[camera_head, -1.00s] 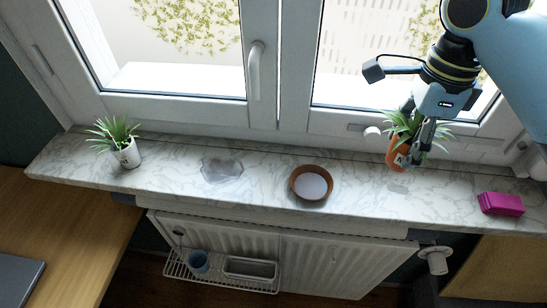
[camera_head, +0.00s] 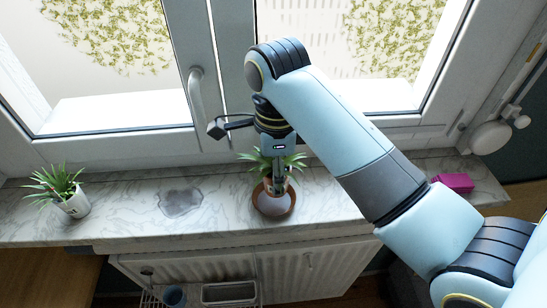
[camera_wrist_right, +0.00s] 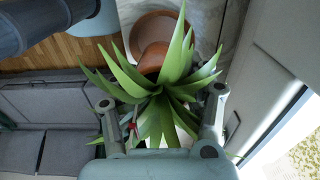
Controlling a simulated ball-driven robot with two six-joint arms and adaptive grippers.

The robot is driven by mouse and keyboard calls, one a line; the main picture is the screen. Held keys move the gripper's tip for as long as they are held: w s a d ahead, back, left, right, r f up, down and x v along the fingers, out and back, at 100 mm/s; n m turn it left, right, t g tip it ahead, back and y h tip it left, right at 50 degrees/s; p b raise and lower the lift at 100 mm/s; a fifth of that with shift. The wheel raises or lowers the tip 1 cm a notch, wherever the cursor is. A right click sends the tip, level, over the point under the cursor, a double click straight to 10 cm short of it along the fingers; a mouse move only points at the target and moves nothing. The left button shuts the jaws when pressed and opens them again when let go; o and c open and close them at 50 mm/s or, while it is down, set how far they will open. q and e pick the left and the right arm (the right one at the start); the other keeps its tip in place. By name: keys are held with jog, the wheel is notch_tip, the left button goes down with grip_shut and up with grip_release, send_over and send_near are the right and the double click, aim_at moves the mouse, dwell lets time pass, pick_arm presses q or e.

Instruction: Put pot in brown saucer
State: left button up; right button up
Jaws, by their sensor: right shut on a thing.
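The orange-brown pot (camera_head: 268,184) with a spiky green plant (camera_head: 262,159) is held in my right gripper (camera_head: 279,182). It is over the back part of the brown saucer (camera_head: 291,202), which has a pale inside and sits on the marble sill. Whether the pot touches the saucer cannot be told. In the right wrist view, the leaves hide much of the space between the fingers of my gripper (camera_wrist_right: 162,98); part of the pot (camera_wrist_right: 152,58) shows beyond them, overlapping the saucer (camera_wrist_right: 150,25). My left gripper is out of view.
A white pot with a plant (camera_head: 74,206) stands at the left of the sill (camera_head: 130,215). A grey irregular patch (camera_head: 181,201) lies between it and the saucer. A magenta box (camera_head: 454,182) is at the right. The window handle (camera_head: 196,95) and frame rise behind; a radiator (camera_head: 190,268) is below.

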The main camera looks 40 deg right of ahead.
jog(key=shift+w+a+f, duration=0.1)
jog(key=shift+w+f, duration=0.1)
jog(key=shift+f+p, duration=0.35)
jog(key=shift+f, duration=1.65)
jog(key=o, duration=1.4)
jog(key=shift+f, duration=0.1)
jog(key=shift+o, duration=0.2)
